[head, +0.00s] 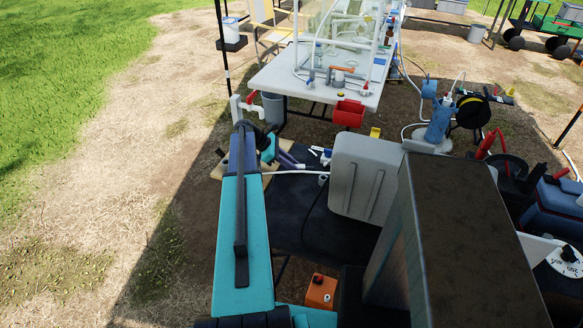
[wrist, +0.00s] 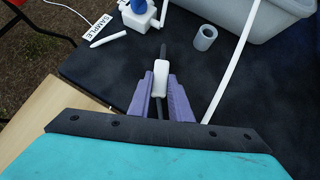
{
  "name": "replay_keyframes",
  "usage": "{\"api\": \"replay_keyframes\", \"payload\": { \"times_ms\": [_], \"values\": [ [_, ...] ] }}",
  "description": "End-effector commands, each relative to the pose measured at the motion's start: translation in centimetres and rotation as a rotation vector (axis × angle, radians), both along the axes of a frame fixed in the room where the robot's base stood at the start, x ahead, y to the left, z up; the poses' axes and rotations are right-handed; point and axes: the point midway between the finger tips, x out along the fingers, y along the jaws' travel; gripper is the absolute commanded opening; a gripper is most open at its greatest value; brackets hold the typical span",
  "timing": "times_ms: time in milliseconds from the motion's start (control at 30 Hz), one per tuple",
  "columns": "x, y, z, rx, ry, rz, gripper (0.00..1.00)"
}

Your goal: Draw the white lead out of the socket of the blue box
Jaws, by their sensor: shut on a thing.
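My gripper (wrist: 161,84) has purple fingers shut on a small white connector-like piece (wrist: 161,72), with dark grey stubs at both ends. In the head view my gripper (head: 288,159) is partly hidden behind my teal arm, over the black table. A white lead (wrist: 232,62) runs past the right of the fingers in the wrist view and out of the top; its lower end is hidden by my gripper. It also shows in the head view (head: 298,172). A blue box (head: 550,205) stands at the right edge of the head view. I cannot make out its socket.
A large grey container (head: 364,178) stands on the black table (wrist: 280,100), right of my gripper. A small grey cup (wrist: 205,38), a white pen (wrist: 108,40), a SAMPLE label (wrist: 97,27) and a blue-and-white fitting (wrist: 138,10) lie near. A wooden board (wrist: 35,112) is at left.

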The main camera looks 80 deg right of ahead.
Motion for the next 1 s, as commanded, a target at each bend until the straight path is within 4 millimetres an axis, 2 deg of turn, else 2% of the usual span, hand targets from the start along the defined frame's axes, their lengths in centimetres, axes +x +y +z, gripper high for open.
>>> {"api": "replay_keyframes", "payload": {
  "times_ms": [33, 133, 167, 267, 767, 1000],
  "values": [
    [-0.1, 0.4, -1.3, 0.014, -0.014, -0.005, 0.00],
    [-0.1, 0.4, -1.3, 0.014, -0.013, -0.005, 0.00],
    [-0.1, 0.4, -1.3, 0.014, -0.013, -0.005, 0.23],
    [-0.2, 0.4, -1.3, 0.014, -0.012, -0.005, 0.40],
    [-0.3, 0.7, -1.2, 0.018, -0.011, -0.014, 0.40],
    [0.8, 0.8, -0.2, 0.015, -0.010, -0.010, 0.40]
  ]
}}
